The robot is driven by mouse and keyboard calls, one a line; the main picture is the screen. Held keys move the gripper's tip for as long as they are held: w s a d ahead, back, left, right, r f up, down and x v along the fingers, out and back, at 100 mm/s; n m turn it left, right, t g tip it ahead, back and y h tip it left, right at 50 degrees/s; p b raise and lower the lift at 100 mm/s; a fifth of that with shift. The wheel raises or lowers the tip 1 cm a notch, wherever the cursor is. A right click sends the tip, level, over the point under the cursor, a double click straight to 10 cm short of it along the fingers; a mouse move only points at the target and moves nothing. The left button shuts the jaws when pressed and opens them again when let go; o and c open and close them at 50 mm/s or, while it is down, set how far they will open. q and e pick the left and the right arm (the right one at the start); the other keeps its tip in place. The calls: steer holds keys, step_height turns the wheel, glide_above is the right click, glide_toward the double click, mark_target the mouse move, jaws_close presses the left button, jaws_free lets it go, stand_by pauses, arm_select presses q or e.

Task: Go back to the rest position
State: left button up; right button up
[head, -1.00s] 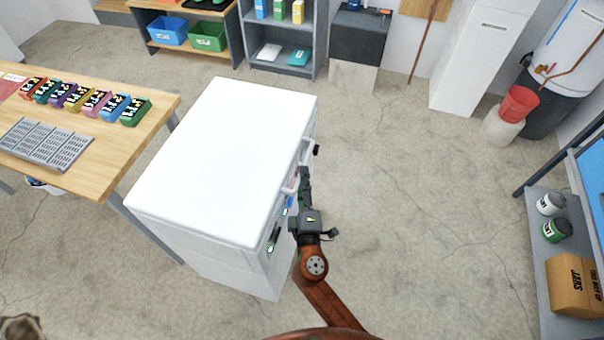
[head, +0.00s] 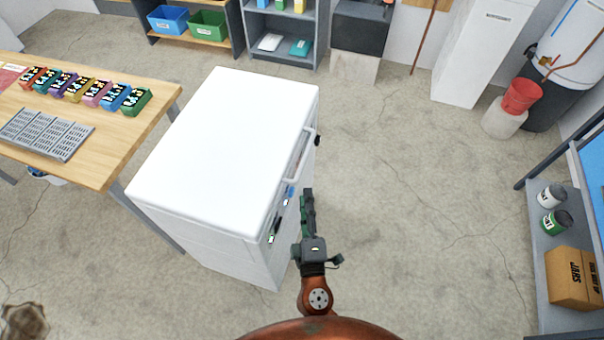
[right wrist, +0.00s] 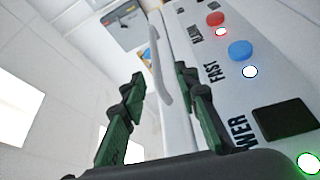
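My right gripper (head: 307,198) is beside the front of a white chest freezer (head: 228,145), apart from its handle. In the right wrist view, the two green-and-black fingers of the right gripper (right wrist: 160,76) are spread with nothing between them. The freezer's lid looks closed. Its pale handle (head: 297,158) sticks out from the front edge, and in the right wrist view the handle (right wrist: 158,70) lies beyond the fingers. The control panel shows a red button (right wrist: 215,19), a blue button (right wrist: 239,50) and a lit green lamp (right wrist: 308,163). My left gripper is not in view.
A wooden table (head: 120,150) with several coloured boxes and a grey rack (head: 45,134) stands at the left. A shelf (head: 546,270) with cans and a cardboard box (head: 570,278) stands at the right. The floor (head: 430,200) between freezer and shelf is clear.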

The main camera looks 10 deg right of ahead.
steer(key=s+d+f+m+g, duration=0.25)
steer(key=s+d+f, duration=0.2)
steer(key=f, duration=0.75)
steer(key=s+d+f+m+g, duration=0.2)
steer(key=s+d+f+g, duration=0.3)
steer(key=f, duration=0.6)
steer(key=s+d+f+m+g, duration=0.25)
steer(key=d+f, duration=0.35)
steer(key=f, duration=0.6)
steer(key=s+d+f+m+g+y, duration=0.1)
steer(key=s+d+f+m+g, duration=0.2)
steer(key=s+f, duration=0.75)
steer(key=s+d+f+m+g+y, duration=0.1)
steer(key=s+d+f+m+g, duration=0.2)
steer(key=s+f, duration=0.75)
arm_select(q)
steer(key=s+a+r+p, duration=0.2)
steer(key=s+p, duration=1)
steer(key=p, duration=0.5)
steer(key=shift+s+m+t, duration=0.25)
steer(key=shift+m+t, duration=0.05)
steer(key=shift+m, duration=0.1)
arm_select(e)
steer(key=s+r+g, duration=0.1)
steer(key=s, duration=1)
steer(key=s+d+r+g, duration=0.1)
steer(key=s+r, duration=0.1)
steer(key=s, duration=1)
steer(key=shift+d+r+y, duration=0.25)
steer(key=shift+y, duration=0.15)
